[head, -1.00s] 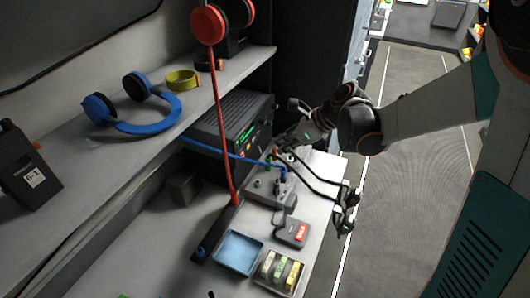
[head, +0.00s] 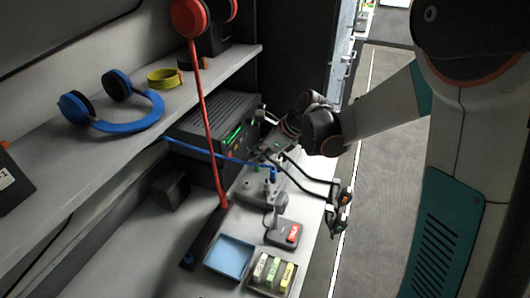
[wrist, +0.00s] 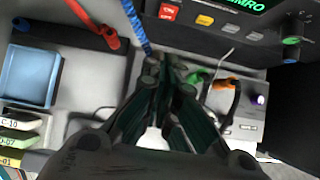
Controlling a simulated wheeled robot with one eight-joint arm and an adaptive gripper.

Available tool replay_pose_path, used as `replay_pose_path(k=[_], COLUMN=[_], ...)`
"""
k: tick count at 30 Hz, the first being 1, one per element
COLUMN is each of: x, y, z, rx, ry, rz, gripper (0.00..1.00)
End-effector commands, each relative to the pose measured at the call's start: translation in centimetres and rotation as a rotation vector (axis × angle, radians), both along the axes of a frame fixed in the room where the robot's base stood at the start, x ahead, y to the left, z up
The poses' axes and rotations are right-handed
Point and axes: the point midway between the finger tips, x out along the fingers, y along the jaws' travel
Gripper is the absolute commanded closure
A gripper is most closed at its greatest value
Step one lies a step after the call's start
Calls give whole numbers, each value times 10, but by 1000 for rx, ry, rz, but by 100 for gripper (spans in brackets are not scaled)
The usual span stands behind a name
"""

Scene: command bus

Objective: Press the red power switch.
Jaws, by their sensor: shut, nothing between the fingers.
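A red switch (wrist: 168,12) with white marking sits on the front panel of a black radio unit (wrist: 225,25), at the top of the wrist view. In the head view the radio (head: 212,125) stands on the desk under the shelf, with a green display, and the red switch is too small to make out surely. My gripper (wrist: 166,65) is shut and empty. In the wrist view its fingertips point up toward the panel, just below the red switch. I cannot tell how far apart they are. In the head view my gripper (head: 262,150) is close before the radio's front.
A grey box (head: 250,186) with a blue cable stands below my gripper. A desk microphone (head: 284,231) with a red TALK button, a blue tray (head: 230,257) and a tray of labelled items (head: 271,274) lie nearer. Red headphones' cord hangs across the radio's left side.

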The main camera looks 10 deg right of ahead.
Motion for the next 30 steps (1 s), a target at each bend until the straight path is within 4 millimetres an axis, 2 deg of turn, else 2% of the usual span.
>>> replay_pose_path(k=[1, 5, 12, 26, 30], x=[3, 12, 28, 31, 35], y=[6, 19, 43, 48, 54], z=[-12, -28, -29, -28, -35], rx=[0, -1, 0, 0, 0], ry=[0, -1, -1, -1, 0], rz=[2, 2, 1, -1, 2], gripper=[100, 100, 100, 100, 100])
